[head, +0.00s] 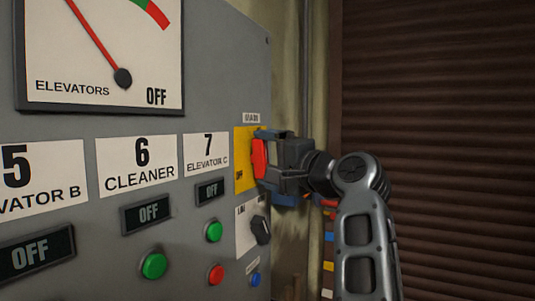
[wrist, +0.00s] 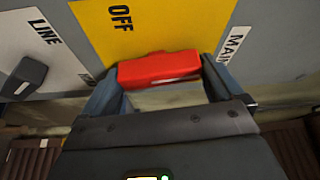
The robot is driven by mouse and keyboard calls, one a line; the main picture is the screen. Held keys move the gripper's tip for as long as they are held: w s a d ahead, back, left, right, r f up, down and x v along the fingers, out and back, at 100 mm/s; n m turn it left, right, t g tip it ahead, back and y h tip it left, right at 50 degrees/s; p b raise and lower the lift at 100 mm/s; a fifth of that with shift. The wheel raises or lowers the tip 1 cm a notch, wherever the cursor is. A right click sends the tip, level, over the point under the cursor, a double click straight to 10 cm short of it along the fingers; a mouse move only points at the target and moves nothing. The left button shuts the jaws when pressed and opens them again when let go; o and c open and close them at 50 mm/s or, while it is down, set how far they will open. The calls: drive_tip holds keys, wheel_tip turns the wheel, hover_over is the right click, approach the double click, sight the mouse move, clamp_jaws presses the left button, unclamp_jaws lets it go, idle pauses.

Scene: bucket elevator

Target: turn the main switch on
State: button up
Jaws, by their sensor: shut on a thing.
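The main switch is a red handle (head: 259,158) on a yellow plate (head: 240,146) at the right edge of the grey panel, under a small label. In the wrist view the red handle (wrist: 160,68) lies across between my fingers, and the yellow plate (wrist: 150,25) reads OFF. My gripper (head: 268,158) is shut on the red handle, one finger above and one below it in the head view. The handle looks upright in the head view. The rest of the plate's lettering is hidden behind the handle and fingers.
Below the switch is a black selector knob (head: 261,229) on a white plate, with green (head: 214,231), red (head: 217,274) and blue buttons nearby. A large gauge (head: 100,50) sits upper left. A brown shutter (head: 440,120) stands at the right.

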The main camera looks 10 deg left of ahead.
drive_tip(key=shift+m+h, duration=0.3)
drive_tip(key=shift+m, duration=0.5)
drive_tip(key=o, duration=0.7)
drive_tip(key=shift+d, duration=0.1)
drive_tip(key=shift+b+v, duration=1.05)
drive_tip(key=shift+v, duration=2.8)
